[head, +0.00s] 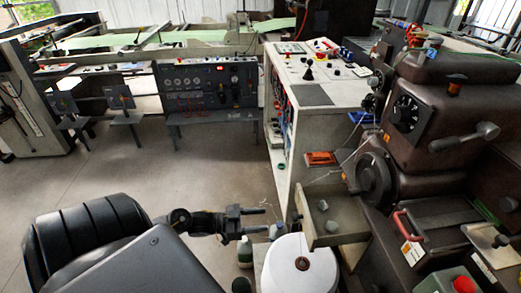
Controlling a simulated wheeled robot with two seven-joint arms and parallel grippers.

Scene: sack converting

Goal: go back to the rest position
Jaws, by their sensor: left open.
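My left gripper (264,220) reaches in from the lower left, with its two fingers apart and pointing right. Nothing shows between the fingers. It is in front of the open drawer (349,238) of the cabinet, to the drawer's left in the picture. I cannot tell whether it touches anything. My right gripper is not in view.
A white round object (290,275) with a brown centre and bottles (244,252) stand below the gripper. The light cabinet (318,125) and brown machine (440,125) fill the right. A dark control panel (210,84) stands behind. The floor (180,175) at left-centre is clear.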

